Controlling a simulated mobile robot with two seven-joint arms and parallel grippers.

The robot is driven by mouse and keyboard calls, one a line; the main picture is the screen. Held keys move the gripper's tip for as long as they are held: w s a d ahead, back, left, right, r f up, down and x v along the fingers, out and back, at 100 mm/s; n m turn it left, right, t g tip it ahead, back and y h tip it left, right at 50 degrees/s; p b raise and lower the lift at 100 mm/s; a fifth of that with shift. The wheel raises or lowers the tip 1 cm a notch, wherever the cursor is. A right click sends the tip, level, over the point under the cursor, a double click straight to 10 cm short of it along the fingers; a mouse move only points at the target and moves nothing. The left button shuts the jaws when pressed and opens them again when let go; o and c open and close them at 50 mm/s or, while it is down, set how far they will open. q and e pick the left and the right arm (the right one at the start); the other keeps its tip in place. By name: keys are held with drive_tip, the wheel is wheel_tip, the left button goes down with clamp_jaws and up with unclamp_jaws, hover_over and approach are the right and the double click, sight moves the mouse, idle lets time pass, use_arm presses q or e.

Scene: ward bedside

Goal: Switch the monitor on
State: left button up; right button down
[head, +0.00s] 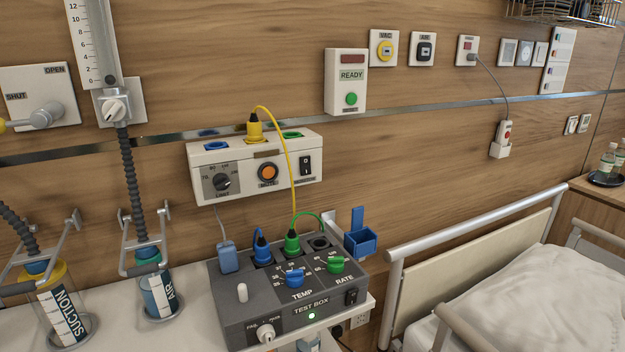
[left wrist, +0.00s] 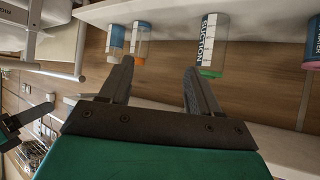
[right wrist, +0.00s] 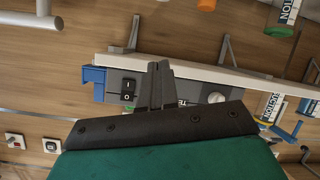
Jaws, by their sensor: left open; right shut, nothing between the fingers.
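The monitor (head: 230,158) is a white wall unit with a dial (head: 222,182), an orange button (head: 267,172) and a black rocker switch (head: 305,165) at its right end. A yellow cable is plugged into its top. Neither gripper shows in the head view. My left gripper (left wrist: 157,70) is open and empty, with canisters beyond its fingers in the left wrist view. My right gripper (right wrist: 159,66) is shut and empty. Its fingers overlap the grey test box (right wrist: 150,78), beside that box's black rocker switch (right wrist: 128,90). I cannot make out the monitor in either wrist view.
The test box (head: 235,310) stands on a white shelf below the monitor, with cables, knobs and a lit green lamp. A blue holder (head: 360,242) is beside it. Suction (head: 62,310) and air (head: 158,297) canisters are left. A railed bed (head: 570,300) is right.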

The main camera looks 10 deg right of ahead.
use_arm(q)
drive_tip(key=shift+w+d+f+b, duration=0.2)
drive_tip(key=shift+f+b, duration=0.15)
drive_tip(key=shift+b, duration=0.25)
drive_tip(key=shift+w+d+f+b, duration=0.15)
drive_tip(key=shift+f+b, duration=0.2)
drive_tip(key=shift+b, duration=0.2)
use_arm(e)
drive_tip(key=w+r+n+t, duration=0.1)
drive_tip(key=w+r+n, duration=0.3)
drive_tip(key=r, duration=0.4)
drive_tip(key=w+r+n+t, duration=0.1)
drive_tip(key=w+r+n, duration=0.3)
drive_tip(key=r, duration=0.5)
drive_tip(key=w+r+n+t, duration=0.1)
drive_tip(key=w+r+n, duration=0.3)
drive_tip(key=r, duration=0.4)
drive_tip(key=shift+w+a+r+n+y, duration=0.3)
drive_tip(key=shift+w+a+n+y, duration=0.1)
drive_tip(key=shift+n, duration=0.4)
approach(306, 173)
drive_tip(key=x, duration=0.5)
drive_tip(key=shift+w+b, duration=0.25)
drive_tip(key=shift+b, duration=0.1)
use_arm(q)
drive_tip(key=shift+w+d, duration=0.1)
drive_tip(key=shift+d, duration=0.05)
use_arm(e)
drive_tip(key=shift+w+a, duration=0.3)
drive_tip(key=shift+w, duration=0.35)
